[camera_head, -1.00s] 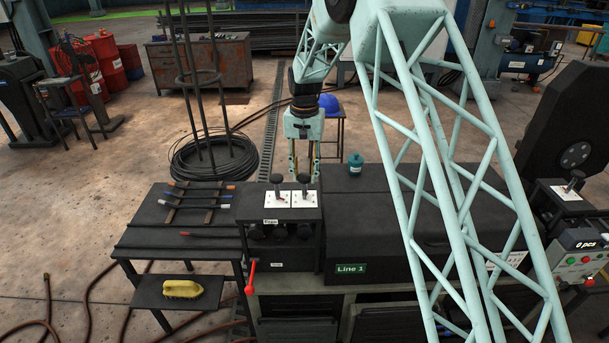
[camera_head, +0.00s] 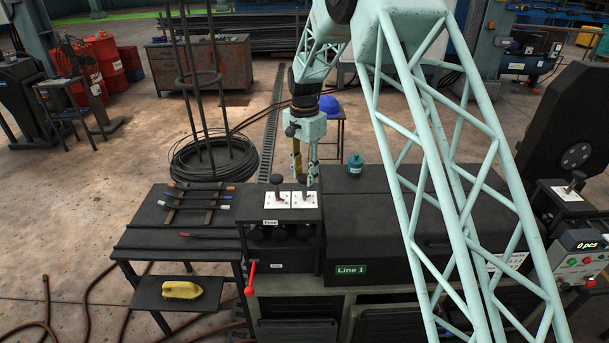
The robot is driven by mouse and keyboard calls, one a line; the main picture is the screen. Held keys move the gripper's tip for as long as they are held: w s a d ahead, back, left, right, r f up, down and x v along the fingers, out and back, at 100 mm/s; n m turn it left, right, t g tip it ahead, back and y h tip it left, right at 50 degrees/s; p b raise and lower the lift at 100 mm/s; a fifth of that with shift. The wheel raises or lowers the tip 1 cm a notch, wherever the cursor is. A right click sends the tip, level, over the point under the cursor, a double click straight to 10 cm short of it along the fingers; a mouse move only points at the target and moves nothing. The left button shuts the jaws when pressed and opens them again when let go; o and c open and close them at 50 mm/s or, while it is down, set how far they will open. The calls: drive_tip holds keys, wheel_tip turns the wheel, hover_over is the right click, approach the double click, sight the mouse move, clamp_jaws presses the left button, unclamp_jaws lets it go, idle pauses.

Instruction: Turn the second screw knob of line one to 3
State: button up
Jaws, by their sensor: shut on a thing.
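Two dark screw knobs stand on white plates on top of the black box at the left end of Line 1. The left knob (camera_head: 278,180) is free. The second knob (camera_head: 302,184) is the right one of the pair. My gripper (camera_head: 305,178) points down from above, its fingers on either side of the second knob's head, and is shut on it. The fingers partly hide the knob, and the numbers on its white plate (camera_head: 304,201) are too small to read. The green Line 1 sign (camera_head: 350,269) is on the front of the machine.
A black table (camera_head: 150,235) with several rods stands to the left, with a yellow brush (camera_head: 182,289) on its lower shelf.

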idle(0.3)
drive_tip(key=o, duration=0.8)
drive_tip(key=shift+o, duration=0.2)
drive_tip(key=shift+r, duration=0.15)
wheel_tip(320, 180, up, 12)
idle(0.4)
